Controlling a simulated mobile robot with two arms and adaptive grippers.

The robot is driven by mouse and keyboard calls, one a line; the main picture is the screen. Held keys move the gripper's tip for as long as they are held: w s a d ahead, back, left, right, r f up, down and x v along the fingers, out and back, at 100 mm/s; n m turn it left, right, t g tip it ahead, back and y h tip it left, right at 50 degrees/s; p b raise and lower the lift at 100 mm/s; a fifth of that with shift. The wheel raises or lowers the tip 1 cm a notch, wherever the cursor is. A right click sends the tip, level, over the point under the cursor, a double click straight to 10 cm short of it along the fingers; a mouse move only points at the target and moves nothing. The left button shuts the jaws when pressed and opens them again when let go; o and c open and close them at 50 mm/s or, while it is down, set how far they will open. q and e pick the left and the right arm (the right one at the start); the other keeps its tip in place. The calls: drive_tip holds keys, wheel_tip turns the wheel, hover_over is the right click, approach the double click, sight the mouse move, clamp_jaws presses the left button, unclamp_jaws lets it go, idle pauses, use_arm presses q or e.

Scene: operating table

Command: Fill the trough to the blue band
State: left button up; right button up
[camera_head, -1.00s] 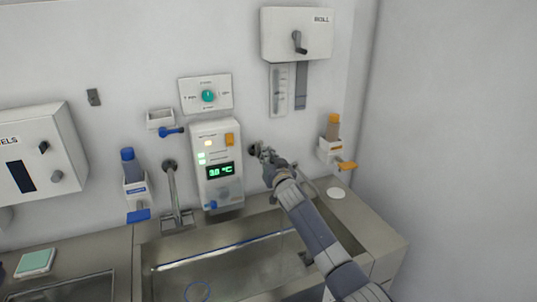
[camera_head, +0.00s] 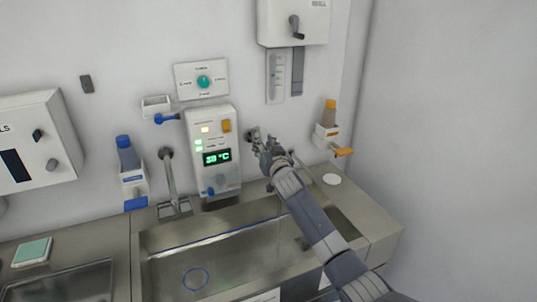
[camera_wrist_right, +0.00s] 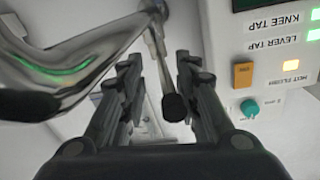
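The steel trough (camera_head: 172,262) runs below the wall in the head view. A thin blue band (camera_head: 215,238) runs along its inner back wall. A blue ring (camera_head: 196,279) shows low inside it; I cannot make out a clear water level. My right gripper (camera_head: 262,146) is up at the wall tap, right of the control panel. In the right wrist view, my open fingers (camera_wrist_right: 160,90) stand on both sides of a thin tap lever with a black knob (camera_wrist_right: 173,107). A chrome spout (camera_wrist_right: 70,75) is left of them. My left gripper is out of view.
The control panel (camera_head: 213,170) has lit lamps and a green temperature display. A second tap (camera_head: 170,180) stands left of it. Blue-capped (camera_head: 125,155) and orange-capped (camera_head: 329,113) dispensers hang on either side. A white disc (camera_head: 332,179) lies on the right ledge.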

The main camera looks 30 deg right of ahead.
drive_tip(key=s+a, duration=0.2)
drive_tip(key=s, duration=0.9)
drive_tip(key=shift+s+r, duration=0.25)
